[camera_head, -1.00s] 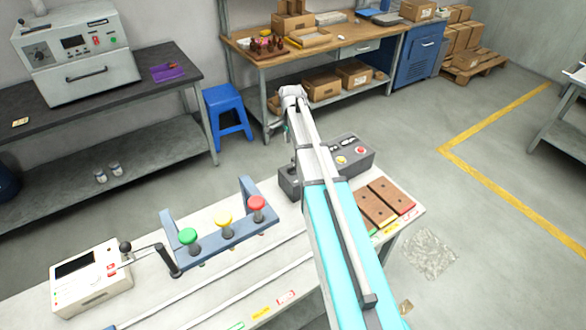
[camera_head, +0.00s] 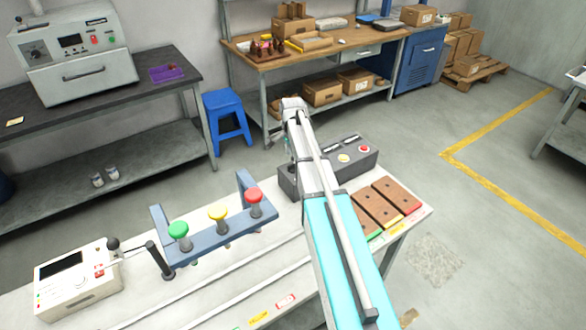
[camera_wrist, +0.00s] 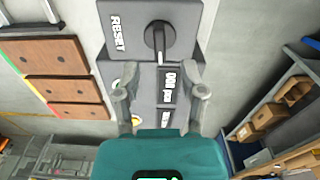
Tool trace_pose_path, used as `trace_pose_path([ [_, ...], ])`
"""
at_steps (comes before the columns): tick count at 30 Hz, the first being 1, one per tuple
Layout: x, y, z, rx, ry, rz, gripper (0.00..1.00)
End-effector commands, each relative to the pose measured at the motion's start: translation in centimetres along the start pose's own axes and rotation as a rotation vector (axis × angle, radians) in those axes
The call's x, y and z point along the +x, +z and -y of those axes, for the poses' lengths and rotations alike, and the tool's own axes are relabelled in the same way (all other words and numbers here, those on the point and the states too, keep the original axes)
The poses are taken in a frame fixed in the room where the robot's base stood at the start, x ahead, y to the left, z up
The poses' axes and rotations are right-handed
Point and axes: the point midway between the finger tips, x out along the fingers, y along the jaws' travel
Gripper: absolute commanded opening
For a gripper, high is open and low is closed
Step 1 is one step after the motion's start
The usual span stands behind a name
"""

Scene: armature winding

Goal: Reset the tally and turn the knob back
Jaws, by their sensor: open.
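The dark grey control box (camera_head: 362,167) stands at the back of the white bench, partly behind my arm. In the head view it carries a yellow button (camera_head: 344,158), a red button (camera_head: 364,149) and small displays. In the wrist view its panel (camera_wrist: 190,15) shows a black knob (camera_wrist: 158,40) beside a "RESET" label, and a tally display (camera_wrist: 168,88) with digits and "pcs". My gripper (camera_wrist: 161,88) is open and empty, its fingers on either side of the display, with the knob beyond the fingertips. The left finger partly covers a round button. The head view hides my fingers.
Brown blocks (camera_head: 377,205) lie on the bench right of my arm. A blue-grey rack with green, yellow and red knobs (camera_head: 218,213) stands to the left, near a lever and a white meter box (camera_head: 78,280). A blue stool (camera_head: 228,118) stands behind.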

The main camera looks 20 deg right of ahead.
Motion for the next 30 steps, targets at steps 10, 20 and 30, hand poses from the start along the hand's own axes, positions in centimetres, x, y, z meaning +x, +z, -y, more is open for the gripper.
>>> trace_pose_path([
  [10,3.0,-0.1,0.0,0.001,0.0,0.0,0.53],
  [20,4.7,-0.1,-0.1,0.001,0.0,0.0,0.53],
  [30,4.9,-0.1,-0.1,0.002,0.0,0.0,0.53],
])
